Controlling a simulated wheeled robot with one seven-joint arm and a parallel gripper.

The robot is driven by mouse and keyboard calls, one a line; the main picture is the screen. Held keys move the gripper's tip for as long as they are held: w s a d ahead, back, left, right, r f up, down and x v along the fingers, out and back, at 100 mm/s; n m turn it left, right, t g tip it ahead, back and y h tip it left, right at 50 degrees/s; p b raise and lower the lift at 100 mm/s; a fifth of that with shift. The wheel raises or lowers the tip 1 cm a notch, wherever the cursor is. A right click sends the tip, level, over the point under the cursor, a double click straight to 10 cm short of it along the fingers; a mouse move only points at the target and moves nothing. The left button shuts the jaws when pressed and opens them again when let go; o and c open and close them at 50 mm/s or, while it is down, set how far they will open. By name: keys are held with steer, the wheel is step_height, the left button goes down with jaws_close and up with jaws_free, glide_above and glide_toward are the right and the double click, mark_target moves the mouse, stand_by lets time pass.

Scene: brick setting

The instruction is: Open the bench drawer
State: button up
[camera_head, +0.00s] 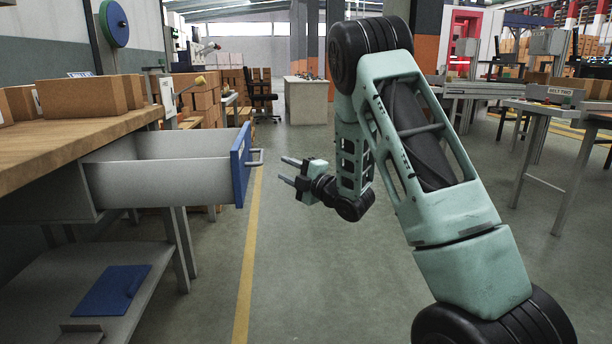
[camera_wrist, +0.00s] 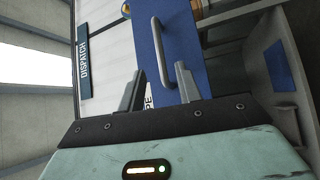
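The bench drawer (camera_head: 165,168) is pulled far out from under the wooden bench top (camera_head: 70,136), its grey inside showing and looking empty. Its blue front (camera_head: 238,168) carries a grey bar handle (camera_head: 256,157). In the wrist view the blue front (camera_wrist: 158,50) and the handle (camera_wrist: 161,52) lie ahead, with the handle between the lines of the fingers. My gripper (camera_head: 287,171) is open, just right of the handle and apart from it, with nothing between its fingers. It also shows in the wrist view (camera_wrist: 160,92).
Cardboard boxes (camera_head: 82,97) stand on the bench. A blue clipboard-like panel (camera_head: 112,290) lies on the lower shelf. The floor right of the drawer is clear along a yellow line (camera_head: 247,262). Tables (camera_head: 550,108) stand at the right.

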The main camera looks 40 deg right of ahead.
steer(key=s+d, duration=0.1)
steer(key=s, duration=0.5)
steer(key=shift+s+f+p, duration=0.15)
steer(key=shift+f+p, duration=0.15)
steer(key=shift+f, duration=0.15)
